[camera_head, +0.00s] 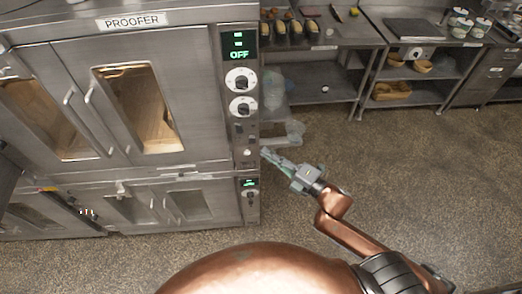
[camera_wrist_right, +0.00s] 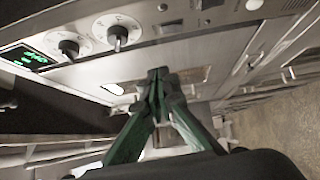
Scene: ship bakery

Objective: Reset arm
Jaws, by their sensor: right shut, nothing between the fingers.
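My right gripper (camera_head: 272,157) is shut and empty in the head view, beside the lower part of the proofer's control panel. Its copper-coloured arm comes in from the bottom right. In the right wrist view the green and dark fingers (camera_wrist_right: 157,82) meet at their tips, in front of the steel appliance front. I cannot tell whether the tips touch the panel. My left gripper is not in view.
The proofer (camera_head: 170,70) stands at the left with both doors closed and its display (camera_head: 238,46) reading OFF. Knobs (camera_head: 241,78) stick out from its panel. Steel tables (camera_head: 330,80) with shelves stand at the back. The speckled floor (camera_head: 430,170) at the right is clear.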

